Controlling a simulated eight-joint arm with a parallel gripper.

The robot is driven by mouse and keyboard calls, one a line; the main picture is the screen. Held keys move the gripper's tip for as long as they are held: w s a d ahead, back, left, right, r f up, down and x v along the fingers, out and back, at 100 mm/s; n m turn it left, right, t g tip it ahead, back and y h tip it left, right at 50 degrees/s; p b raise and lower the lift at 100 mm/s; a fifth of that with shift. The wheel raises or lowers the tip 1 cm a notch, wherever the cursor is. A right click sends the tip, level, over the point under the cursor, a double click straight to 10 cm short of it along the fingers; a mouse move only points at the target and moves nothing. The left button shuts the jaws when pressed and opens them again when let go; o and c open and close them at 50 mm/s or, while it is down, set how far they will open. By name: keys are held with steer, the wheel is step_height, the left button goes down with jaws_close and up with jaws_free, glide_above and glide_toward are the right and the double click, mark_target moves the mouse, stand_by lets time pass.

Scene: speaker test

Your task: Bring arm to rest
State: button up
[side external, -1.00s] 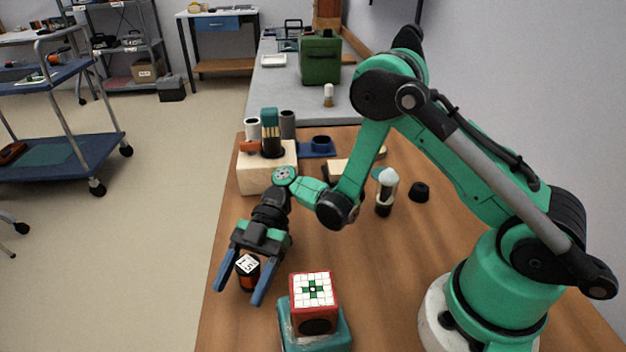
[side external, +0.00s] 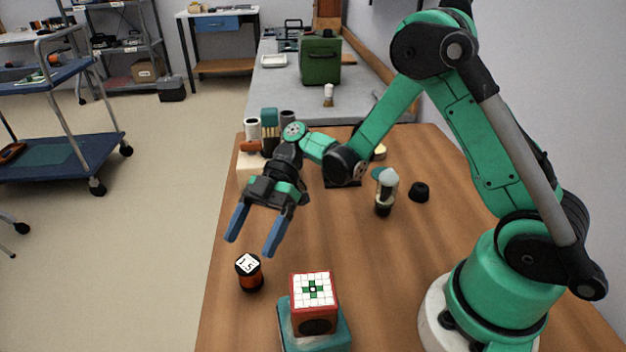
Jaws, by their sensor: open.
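My gripper (side external: 254,246) is open and empty, its two blue fingers spread and pointing down toward the front left of the wooden table (side external: 390,270). It hangs above and behind a small orange and black cylinder (side external: 250,277) with a white label on its top. The cylinder stands upright on the table near the left edge, apart from the fingers.
A red speaker-like box (side external: 314,309) with a white and green grid top sits on a teal block (side external: 341,337) at the front. A bottle with a pale rounded top (side external: 386,194) and a black knob (side external: 419,192) stand mid-table. A light block (side external: 248,172) with several containers is behind my gripper.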

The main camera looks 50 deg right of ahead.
steer(key=s+d+r+m+t+h, duration=0.4)
steer(key=d+r+m+t+h, duration=0.4)
steer(key=m, duration=1)
steer(key=d+t+h, duration=0.1)
steer(key=h, duration=0.2)
steer(key=shift+s+d+t+h, duration=0.25)
steer(key=shift+d+t+h, duration=0.05)
steer(key=shift+d+t, duration=0.1)
